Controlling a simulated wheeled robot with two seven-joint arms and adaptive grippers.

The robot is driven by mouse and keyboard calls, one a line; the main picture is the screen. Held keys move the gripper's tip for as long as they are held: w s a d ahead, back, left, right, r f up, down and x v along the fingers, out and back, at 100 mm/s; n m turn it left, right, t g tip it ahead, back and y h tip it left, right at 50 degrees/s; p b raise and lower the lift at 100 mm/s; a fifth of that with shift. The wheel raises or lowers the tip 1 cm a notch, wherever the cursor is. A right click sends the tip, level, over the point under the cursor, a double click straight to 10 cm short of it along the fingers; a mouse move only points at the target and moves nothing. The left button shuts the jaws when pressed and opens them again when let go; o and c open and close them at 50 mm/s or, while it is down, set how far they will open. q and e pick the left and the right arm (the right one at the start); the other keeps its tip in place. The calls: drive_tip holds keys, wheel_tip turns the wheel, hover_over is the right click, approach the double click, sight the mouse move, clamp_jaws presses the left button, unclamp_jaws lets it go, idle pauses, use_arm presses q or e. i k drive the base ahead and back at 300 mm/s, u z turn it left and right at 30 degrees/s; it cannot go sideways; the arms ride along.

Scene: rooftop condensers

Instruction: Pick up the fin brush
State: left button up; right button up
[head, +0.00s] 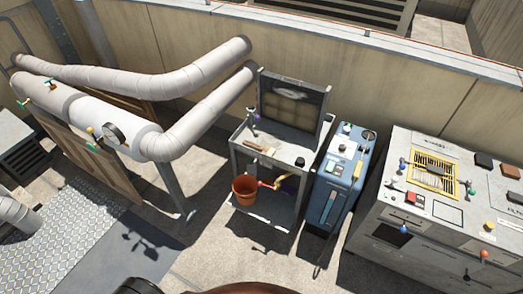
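What looks like the fin brush (268,151) lies on the top of the small grey cart (239,139) in the middle of the head view. It is small here, with a tan handle pointing to the upper left and a paler head end. Nothing covers it. Neither of my grippers shows in this view, so I cannot see what state they are in.
A framed panel (291,105) stands at the back of the cart top, with a small dark round item (300,162) near the right edge. An orange bucket (244,190) is on the lower shelf. A blue machine (336,178) and a grey condenser unit (400,170) stand to the right, insulated pipes (190,135) to the left.

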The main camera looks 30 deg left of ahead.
sight(270, 151)
drive_tip(key=u, duration=0.2)
drive_tip(key=k, duration=0.45)
drive_tip(key=u, duration=1.45)
drive_tip(key=i, duration=1.4)
drive_tip(key=z, duration=0.7)
